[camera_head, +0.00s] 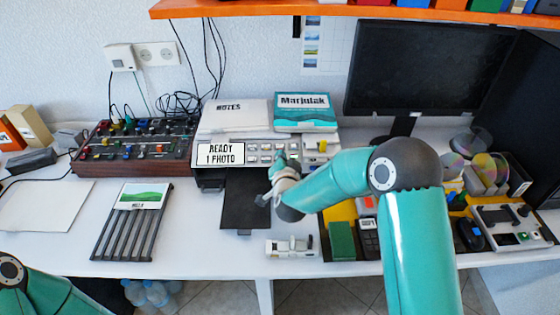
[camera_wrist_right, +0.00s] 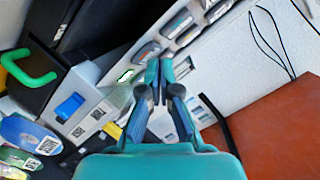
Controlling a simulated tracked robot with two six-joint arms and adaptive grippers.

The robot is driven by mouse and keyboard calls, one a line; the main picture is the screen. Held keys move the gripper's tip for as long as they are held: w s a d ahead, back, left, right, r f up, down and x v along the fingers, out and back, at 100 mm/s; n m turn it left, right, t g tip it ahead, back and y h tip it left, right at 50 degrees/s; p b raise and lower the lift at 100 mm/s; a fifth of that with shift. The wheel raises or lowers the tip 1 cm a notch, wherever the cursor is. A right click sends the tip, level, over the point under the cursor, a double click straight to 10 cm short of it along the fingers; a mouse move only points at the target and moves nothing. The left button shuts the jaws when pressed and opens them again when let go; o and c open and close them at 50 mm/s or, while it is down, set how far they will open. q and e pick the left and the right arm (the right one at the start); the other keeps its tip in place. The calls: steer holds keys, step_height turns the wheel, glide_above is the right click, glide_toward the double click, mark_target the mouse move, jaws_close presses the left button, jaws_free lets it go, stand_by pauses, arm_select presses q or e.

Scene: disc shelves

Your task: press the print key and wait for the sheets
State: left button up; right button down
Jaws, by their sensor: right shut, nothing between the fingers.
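The printer (camera_head: 205,171) stands at the back middle of the table. Its display (camera_head: 221,154) reads "READY 1 PHOTO", and a row of grey keys (camera_head: 265,148) lies to the right of it. The black output tray (camera_head: 243,205) juts forward and looks bare. My right gripper (camera_head: 279,165) is shut and empty in front of the keys; whether it touches one cannot be told. In the right wrist view its closed fingertips (camera_wrist_right: 159,72) are near a small green-lit key (camera_wrist_right: 127,76) and grey keys. My left gripper is out of view; only my left arm shows.
A slotted rack (camera_head: 122,230) with a green picture card stands left of the tray. A small white device (camera_head: 291,247) lies at the front edge. A mixer panel (camera_head: 135,147) is at left, and a monitor (camera_head: 420,68) is behind. An orange shelf (camera_head: 330,10) crosses above.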

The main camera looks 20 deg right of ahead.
steer(key=shift+w+f+b, duration=0.2)
steer(key=shift+f+b, duration=0.2)
steer(key=shift+b, duration=0.1)
stand_by(0.8)
steer(key=shift+s+r, duration=0.1)
steer(key=shift+r, duration=0.1)
steer(key=shift+s+a+r, duration=0.1)
steer(key=shift+s+r, duration=0.2)
steer(key=shift+r, duration=0.3)
